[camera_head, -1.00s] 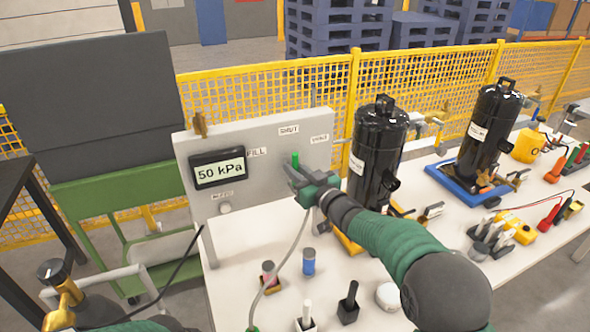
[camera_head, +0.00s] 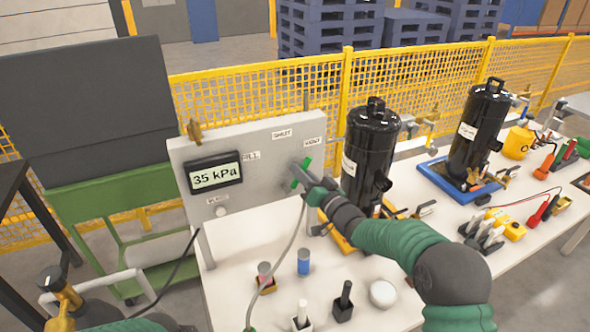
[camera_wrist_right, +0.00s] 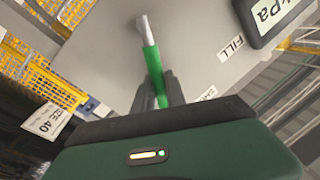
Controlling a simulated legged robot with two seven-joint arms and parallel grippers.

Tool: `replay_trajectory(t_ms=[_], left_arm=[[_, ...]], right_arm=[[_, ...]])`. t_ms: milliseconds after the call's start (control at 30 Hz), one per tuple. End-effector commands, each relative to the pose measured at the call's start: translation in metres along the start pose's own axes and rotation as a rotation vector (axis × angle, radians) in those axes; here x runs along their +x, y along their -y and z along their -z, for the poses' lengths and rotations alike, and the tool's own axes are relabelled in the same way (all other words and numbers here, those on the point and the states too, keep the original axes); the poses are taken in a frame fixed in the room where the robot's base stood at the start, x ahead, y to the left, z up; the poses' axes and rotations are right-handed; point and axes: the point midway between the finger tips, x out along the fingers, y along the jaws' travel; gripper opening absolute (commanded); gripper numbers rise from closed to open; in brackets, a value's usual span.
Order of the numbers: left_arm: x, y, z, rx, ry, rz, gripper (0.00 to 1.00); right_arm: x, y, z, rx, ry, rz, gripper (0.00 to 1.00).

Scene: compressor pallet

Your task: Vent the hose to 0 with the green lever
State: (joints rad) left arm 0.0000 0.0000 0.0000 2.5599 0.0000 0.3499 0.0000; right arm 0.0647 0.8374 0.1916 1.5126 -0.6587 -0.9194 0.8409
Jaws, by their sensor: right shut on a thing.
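The green lever (camera_head: 307,165) sits on the grey panel (camera_head: 272,140), turned up and right toward the VENT label (camera_head: 312,142). My right gripper (camera_head: 303,182) is shut on it; in the right wrist view the lever (camera_wrist_right: 151,62) runs up from between the fingers (camera_wrist_right: 160,92). The display (camera_head: 215,174) reads 35 kPa. The labels FILL (camera_head: 251,156) and SHUT (camera_head: 282,134) stand left of VENT. The grey hose (camera_head: 291,245) hangs from below the lever to the table's front. My left gripper cannot be made out; only part of my left arm shows at the lower left.
A yellow mesh fence (camera_head: 250,95) runs behind.

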Motion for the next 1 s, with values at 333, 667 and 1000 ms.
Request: replay_trajectory(t_ms=[333, 667, 1000], left_arm=[[0.000, 0.000, 0.000, 0.000, 0.000, 0.000, 0.36], [0.001, 0.000, 0.000, 0.000, 0.000, 0.000, 0.36], [0.001, 0.000, 0.000, 0.000, 0.000, 0.000, 0.36]], right_arm=[[-0.004, -0.021, -0.001, 0.239, -0.051, -0.003, 0.00], [-0.006, -0.028, -0.003, 0.337, -0.070, -0.004, 0.00], [-0.006, -0.029, -0.004, 0.346, -0.072, -0.004, 0.00]])
